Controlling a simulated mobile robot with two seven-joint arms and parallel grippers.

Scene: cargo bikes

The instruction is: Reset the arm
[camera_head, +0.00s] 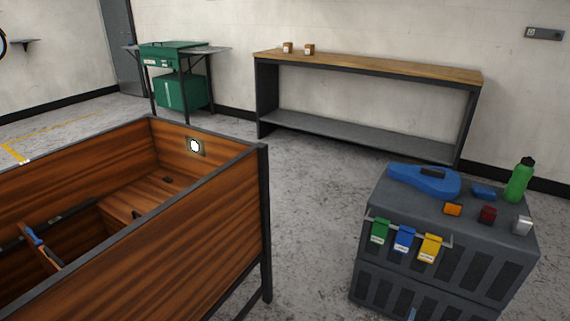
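Neither of my arms nor grippers shows in the head view, so their pose and finger state are hidden. A wooden cargo box (200,225) with a dark metal frame fills the left foreground. Inside it are a wooden bench or ledge (140,200) and a dark bar with a small blue-and-white part (35,238). A round white light or fitting (194,145) sits on its far inner wall.
A grey cabinet (480,260) at right bears a blue case (425,180), a green bottle (519,182) and several small blocks; green, blue and yellow tags hang in front. A wood-topped workbench (370,65) and green parts washer (175,55) stand behind. Grey floor (310,220) between is clear.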

